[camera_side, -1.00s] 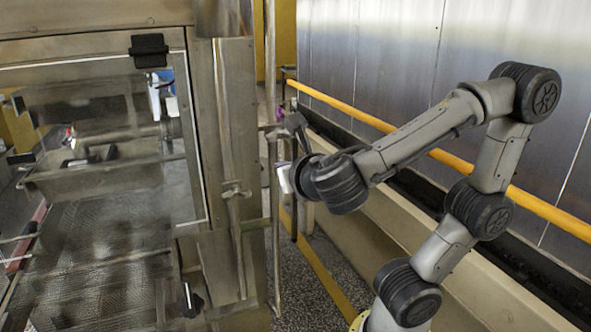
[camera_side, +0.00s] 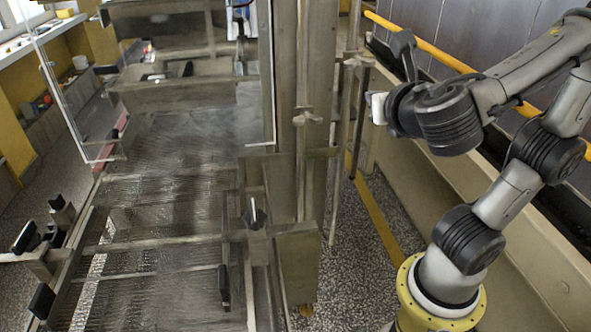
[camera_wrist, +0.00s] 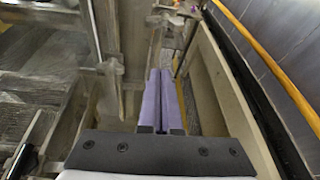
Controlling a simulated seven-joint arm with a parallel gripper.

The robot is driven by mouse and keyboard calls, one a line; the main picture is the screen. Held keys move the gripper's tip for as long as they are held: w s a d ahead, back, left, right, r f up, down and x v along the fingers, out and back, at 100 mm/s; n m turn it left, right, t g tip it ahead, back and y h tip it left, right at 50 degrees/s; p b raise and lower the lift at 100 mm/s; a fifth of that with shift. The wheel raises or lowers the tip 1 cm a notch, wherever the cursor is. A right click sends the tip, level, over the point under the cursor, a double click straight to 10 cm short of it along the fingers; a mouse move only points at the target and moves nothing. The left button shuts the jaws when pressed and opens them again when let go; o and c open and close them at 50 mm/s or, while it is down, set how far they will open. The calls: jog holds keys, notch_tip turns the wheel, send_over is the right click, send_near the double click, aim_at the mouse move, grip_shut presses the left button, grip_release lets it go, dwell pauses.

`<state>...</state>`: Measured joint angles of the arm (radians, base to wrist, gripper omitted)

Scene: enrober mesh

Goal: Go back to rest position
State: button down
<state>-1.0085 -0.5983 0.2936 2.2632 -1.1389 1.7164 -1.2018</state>
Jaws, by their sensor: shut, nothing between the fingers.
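My gripper (camera_wrist: 161,76) shows in the wrist view with its two purple fingers together and nothing between them. In the side view only its pale part (camera_side: 377,108) shows at the end of my arm; the fingers cannot be made out there. It is held in the air, right of the steel enrober frame (camera_side: 311,120) and apart from the wire mesh (camera_side: 165,190). The mesh lies inside the machine on the left.
A thin steel upright (camera_side: 341,150) stands close left of my gripper. A yellow rail (camera_side: 440,56) runs along the metal wall behind my arm. Speckled floor (camera_side: 365,235) is open between machine and wall ledge. A clear guard panel (camera_side: 62,90) hangs at the far left.

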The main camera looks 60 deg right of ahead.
jog(key=s+d+f+m+g+y, duration=0.3)
jog(key=s+d+f+m+g, duration=0.5)
jog(key=m, duration=0.4)
jog(key=w+a+f+m+t+y, duration=0.1)
jog(key=a+m+t+y, duration=0.1)
jog(key=a+m+y, duration=0.2)
jog(key=w+a+f+m+t+y, duration=0.2)
jog(key=a+m, duration=0.5)
jog(key=m, duration=0.4)
jog(key=shift+w+a+y, duration=0.15)
jog(key=shift+a+y, duration=0.1)
jog(key=shift+y, duration=0.65)
